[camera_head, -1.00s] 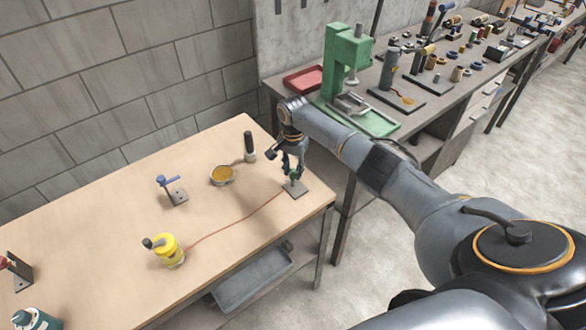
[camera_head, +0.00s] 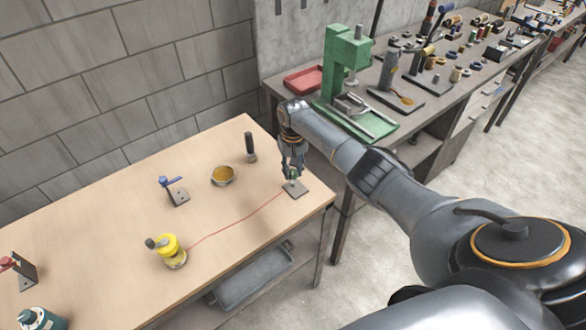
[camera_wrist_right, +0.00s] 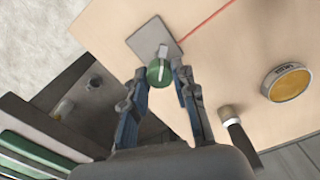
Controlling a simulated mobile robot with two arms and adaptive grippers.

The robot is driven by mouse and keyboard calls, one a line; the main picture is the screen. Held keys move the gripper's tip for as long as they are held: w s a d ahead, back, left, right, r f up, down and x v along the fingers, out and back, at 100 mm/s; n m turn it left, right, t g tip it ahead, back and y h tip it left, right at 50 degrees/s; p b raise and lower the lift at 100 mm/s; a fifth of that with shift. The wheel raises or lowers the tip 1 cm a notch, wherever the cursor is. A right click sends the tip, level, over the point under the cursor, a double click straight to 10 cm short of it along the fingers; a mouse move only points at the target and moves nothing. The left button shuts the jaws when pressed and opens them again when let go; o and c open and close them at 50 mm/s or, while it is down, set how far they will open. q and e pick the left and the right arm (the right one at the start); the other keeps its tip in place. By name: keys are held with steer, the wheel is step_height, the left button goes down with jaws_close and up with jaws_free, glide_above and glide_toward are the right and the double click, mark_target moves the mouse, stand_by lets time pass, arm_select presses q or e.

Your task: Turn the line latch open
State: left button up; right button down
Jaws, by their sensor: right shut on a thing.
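The green latch knob (camera_head: 294,175) has a pale bar across its top and stands on a small grey plate (camera_head: 298,190) near the right end of the wooden table. In the right wrist view the knob (camera_wrist_right: 158,73) sits between the fingertips, over the plate (camera_wrist_right: 141,40). My right gripper (camera_head: 292,170) points down from above and is shut on the knob; it also shows in the right wrist view (camera_wrist_right: 160,80). The fingers hide part of the knob in the head view. A thin red line (camera_head: 235,222) runs from the plate to a yellow canister (camera_head: 169,251). My left gripper is not in view.
A blue-levered bracket (camera_head: 176,192) is farther left. A green press (camera_head: 340,75) stands on the bench behind. The table's front middle is clear.

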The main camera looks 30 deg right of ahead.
mark_target(293, 171)
steer(key=n, duration=0.4)
steer(key=shift+n, duration=0.3)
steer(key=n, duration=0.4)
steer(key=shift+r, duration=0.1)
stand_by(0.4)
steer(key=c, duration=1.1)
jaws_free()
steer(key=shift+o, duration=0.2)
step_height(293, 171, up, 12)
